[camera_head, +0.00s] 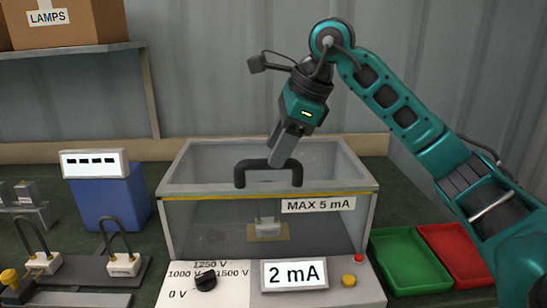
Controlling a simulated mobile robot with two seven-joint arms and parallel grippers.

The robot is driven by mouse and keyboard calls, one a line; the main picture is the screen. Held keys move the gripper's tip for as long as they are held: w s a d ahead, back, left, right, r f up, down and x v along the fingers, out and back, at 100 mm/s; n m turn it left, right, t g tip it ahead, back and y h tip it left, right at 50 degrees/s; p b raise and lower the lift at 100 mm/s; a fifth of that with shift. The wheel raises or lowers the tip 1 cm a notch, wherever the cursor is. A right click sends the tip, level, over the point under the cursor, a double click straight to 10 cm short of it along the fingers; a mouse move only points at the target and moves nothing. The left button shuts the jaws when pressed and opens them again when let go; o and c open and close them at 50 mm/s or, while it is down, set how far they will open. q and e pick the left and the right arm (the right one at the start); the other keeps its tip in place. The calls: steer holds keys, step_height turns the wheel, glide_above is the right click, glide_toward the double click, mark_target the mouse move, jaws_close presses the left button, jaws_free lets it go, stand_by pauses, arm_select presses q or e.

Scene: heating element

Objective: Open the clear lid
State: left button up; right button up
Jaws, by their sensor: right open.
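The clear lid (215,187) lies on top of a see-through box (200,225) with a yellow stripe along its front edge. A black handle (240,172) stands on the lid toward the front. My right gripper (283,160) comes down from above, tilted, with its fingertips at the right half of the handle bar. It is open; whether the fingers straddle or touch the bar cannot be told. Inside the box a small white part (267,227) sits on a yellowish base. My left gripper is not in view.
A base panel with a black knob (206,281), a "2 mA" display (294,274) and a yellow button (348,280) is in front. Green (410,262) and red (458,255) trays lie right. A blue meter (110,200) and white-based parts (124,265) stand left. A shelf (70,51) hangs upper left.

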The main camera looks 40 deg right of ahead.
steer(key=shift+x, duration=1.25)
steer(key=shift+r, duration=0.1)
steer(key=shift+c, duration=0.4)
jaws_close()
